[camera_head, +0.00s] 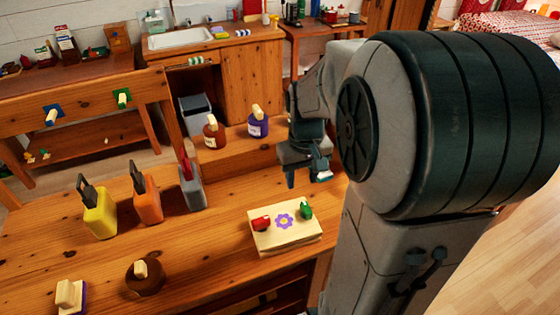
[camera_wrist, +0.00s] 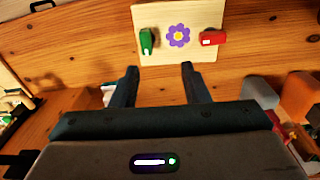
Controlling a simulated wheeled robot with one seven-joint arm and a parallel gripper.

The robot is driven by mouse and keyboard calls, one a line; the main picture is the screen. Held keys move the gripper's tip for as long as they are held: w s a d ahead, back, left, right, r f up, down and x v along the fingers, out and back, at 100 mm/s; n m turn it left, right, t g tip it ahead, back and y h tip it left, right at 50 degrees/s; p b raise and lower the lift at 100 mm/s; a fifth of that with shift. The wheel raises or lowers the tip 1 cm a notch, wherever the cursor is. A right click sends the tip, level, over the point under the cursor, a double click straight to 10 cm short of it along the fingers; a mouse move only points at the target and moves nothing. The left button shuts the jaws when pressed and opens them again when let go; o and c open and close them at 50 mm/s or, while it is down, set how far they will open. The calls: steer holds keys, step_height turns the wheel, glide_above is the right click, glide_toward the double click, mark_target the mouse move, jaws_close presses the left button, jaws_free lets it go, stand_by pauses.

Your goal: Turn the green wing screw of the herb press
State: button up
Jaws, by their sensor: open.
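The herb press (camera_head: 285,233) is a pale wooden block with a purple flower on top, lying on the table near its right front edge. Its green wing screw (camera_head: 306,211) is at the right end and a red one (camera_head: 261,223) at the left end. In the wrist view the press (camera_wrist: 182,54) is ahead of the fingers, with the green wing screw (camera_wrist: 146,41) on the left and the red one (camera_wrist: 213,38) on the right. My gripper (camera_head: 305,181) is open and empty, pointing down above and behind the press. Its two fingers (camera_wrist: 158,68) are apart and clear of the screws.
Table left of the press is bare.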

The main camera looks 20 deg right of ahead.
mark_target(306, 207)
steer(key=shift+g, duration=0.3)
steer(key=d+f, duration=0.1)
steer(key=f, duration=0.4)
steer(key=w+d+f, duration=0.1)
steer(key=f, duration=0.4)
steer(key=w+d+f+p, duration=0.1)
steer(key=f, duration=0.4)
steer(key=shift+d+f, duration=0.15)
steer(key=shift+f, duration=0.05)
jaws_close()
